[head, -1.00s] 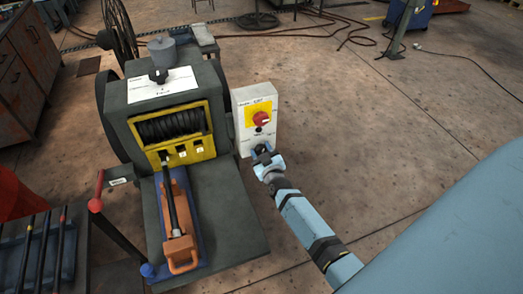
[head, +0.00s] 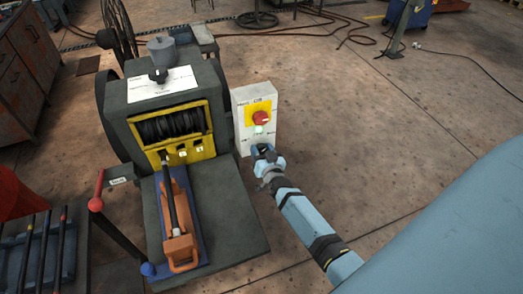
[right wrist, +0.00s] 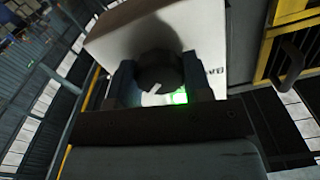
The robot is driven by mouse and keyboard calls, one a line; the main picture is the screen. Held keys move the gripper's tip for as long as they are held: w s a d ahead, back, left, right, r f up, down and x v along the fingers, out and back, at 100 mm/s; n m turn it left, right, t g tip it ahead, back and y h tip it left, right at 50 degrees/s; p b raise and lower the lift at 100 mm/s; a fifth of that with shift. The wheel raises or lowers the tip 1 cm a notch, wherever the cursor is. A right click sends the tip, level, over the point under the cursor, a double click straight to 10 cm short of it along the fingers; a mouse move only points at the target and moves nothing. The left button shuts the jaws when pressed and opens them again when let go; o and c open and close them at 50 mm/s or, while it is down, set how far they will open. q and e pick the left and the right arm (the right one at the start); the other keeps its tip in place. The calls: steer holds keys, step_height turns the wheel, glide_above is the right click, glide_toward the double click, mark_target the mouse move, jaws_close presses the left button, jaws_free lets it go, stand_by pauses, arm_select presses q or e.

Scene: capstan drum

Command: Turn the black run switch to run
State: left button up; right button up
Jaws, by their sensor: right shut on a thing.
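The switch box (head: 242,138) is a light upright box with a red rotary handle (head: 260,118) on a yellow plate. Below the handle a small lamp (head: 258,129) glows pale green. My right gripper (head: 264,152) is at the lower front of the box. In the right wrist view the black run switch (right wrist: 160,68) is a round knob with a white mark, tilted off the vertical, between the two fingers of my right gripper (right wrist: 161,84). The fingers are shut on it. Green light (right wrist: 180,96) shows beside the knob. In the head view my gripper hides the switch. My left gripper is out of view.
Left of the box stands the dark capstan machine (head: 120,118) with a yellow-framed drum (head: 172,126). In front are an orange handle (head: 180,246) and a red-knobbed lever (head: 96,204). A tray of rods (head: 40,250) lies at lower left. The floor right of the box is clear.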

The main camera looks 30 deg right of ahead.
steer(key=o, duration=0.9)
steer(key=shift+s, duration=0.1)
steer(key=shift+s+a, duration=0.1)
steer(key=shift+s, duration=0.25)
steer(key=p+v, duration=0.5)
steer(key=v, duration=0.8)
